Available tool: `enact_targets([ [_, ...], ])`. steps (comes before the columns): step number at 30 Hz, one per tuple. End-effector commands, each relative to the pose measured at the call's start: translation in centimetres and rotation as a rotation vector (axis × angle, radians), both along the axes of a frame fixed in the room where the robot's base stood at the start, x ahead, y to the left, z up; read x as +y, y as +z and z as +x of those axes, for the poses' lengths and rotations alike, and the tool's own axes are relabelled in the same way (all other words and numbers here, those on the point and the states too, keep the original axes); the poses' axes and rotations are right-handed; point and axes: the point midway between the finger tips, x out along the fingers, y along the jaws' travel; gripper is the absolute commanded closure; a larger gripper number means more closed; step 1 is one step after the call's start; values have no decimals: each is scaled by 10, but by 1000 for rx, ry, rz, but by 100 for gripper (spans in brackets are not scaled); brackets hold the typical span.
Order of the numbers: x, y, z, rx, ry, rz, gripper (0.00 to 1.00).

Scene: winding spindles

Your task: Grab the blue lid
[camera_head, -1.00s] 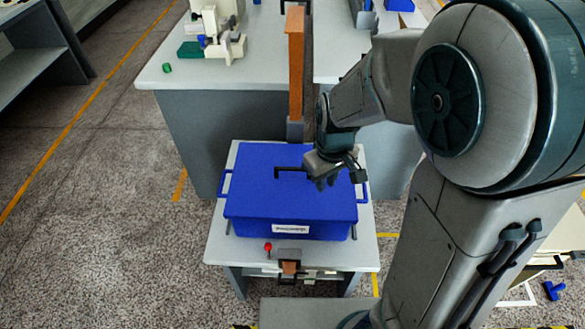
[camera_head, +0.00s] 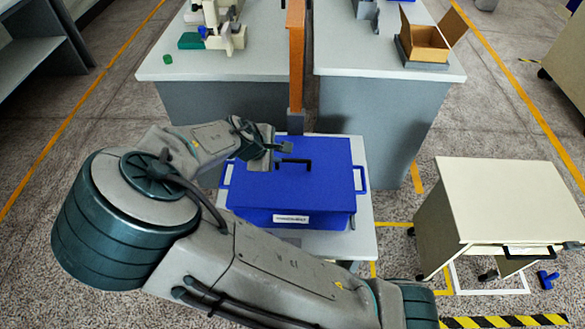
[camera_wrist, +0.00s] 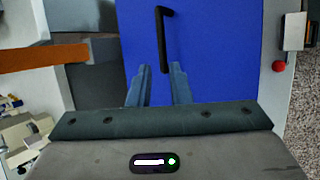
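The blue lid (camera_head: 325,182) lies flat on a blue box (camera_head: 250,214) with side handles and a white label, on a small light table. A black bar handle (camera_head: 294,163) stands up from the middle of the lid. My gripper (camera_head: 284,147) is above the lid at the handle's back left in the head view. In the wrist view my gripper (camera_wrist: 161,70) is open, its two fingers apart with nothing gripped. The near end of the black handle (camera_wrist: 162,38) lines up with the gap between the fingertips. I cannot tell the height between them.
An orange-brown post (camera_head: 296,60) rises just behind the box, between two grey desks (camera_head: 270,72). A microscope (camera_head: 222,28) and an open cardboard box (camera_head: 428,42) stand on them. A cream cart (camera_head: 490,200) is at the right. Floor at the left is clear.

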Motion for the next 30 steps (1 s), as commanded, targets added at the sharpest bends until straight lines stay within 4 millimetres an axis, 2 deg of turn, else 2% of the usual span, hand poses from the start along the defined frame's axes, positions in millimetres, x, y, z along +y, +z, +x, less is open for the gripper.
enact_targets([
  [9, -23, -46, 27, 2, -6, -1, 82],
  [19, -31, -66, 38, 4, -4, 0, 82],
  [27, -45, -96, 54, 4, -5, 1, 82],
  [30, -47, -101, 57, 2, -5, 1, 82],
])
